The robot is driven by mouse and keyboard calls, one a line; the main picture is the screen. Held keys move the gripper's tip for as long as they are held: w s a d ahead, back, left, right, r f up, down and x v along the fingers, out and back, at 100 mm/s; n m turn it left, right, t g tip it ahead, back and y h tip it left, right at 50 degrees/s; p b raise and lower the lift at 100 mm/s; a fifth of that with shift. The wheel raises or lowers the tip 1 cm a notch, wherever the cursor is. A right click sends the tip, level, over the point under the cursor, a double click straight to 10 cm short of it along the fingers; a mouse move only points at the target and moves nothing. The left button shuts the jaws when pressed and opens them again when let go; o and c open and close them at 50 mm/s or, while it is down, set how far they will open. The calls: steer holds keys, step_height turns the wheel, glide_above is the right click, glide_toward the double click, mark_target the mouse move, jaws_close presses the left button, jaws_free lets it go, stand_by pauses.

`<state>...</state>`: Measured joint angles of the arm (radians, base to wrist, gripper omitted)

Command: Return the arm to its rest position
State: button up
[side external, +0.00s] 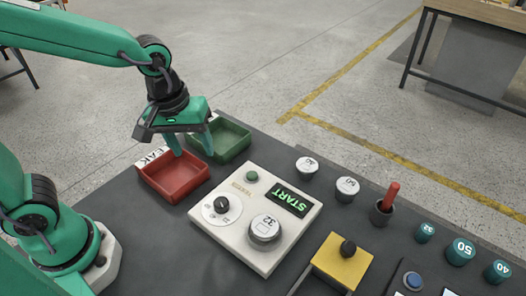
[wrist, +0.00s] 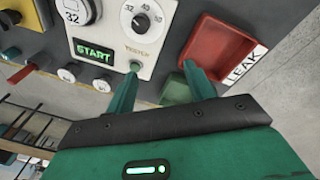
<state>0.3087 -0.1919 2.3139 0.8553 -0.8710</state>
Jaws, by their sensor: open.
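My gripper (side external: 194,152) is open and empty, hanging fingers down above the red tray (side external: 174,196) and the green tray (side external: 222,154). Its two green fingers also show apart in the wrist view (wrist: 160,72), with nothing between them. The red tray bears a LEAK label and looks empty. The green tray is partly hidden behind the gripper. The white tester panel (side external: 281,181) stands to the right, with a lit green START display (side external: 290,199), a black dial knob (side external: 222,204) and a round grey-topped piece (side external: 265,230) on it.
Two white-topped pieces (side external: 346,188) and a red-handled tool in a dark cup (side external: 381,211) stand right of the panel. Several teal caps (side external: 461,251) are at the far right. A yellow block with a black knob (side external: 343,263) is in front. Air above the table is clear.

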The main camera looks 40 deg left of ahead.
steer(key=s+a+r+m+t, duration=0.3)
steer(key=s+a+r+m, duration=0.3)
steer(key=a, duration=0.3)
steer(key=shift+s+r+t+y, duration=0.15)
steer(key=shift+r+t+y, duration=0.2)
steer(key=shift+r, duration=0.2)
steer(key=shift+a, duration=0.1)
stand_by(0.5)
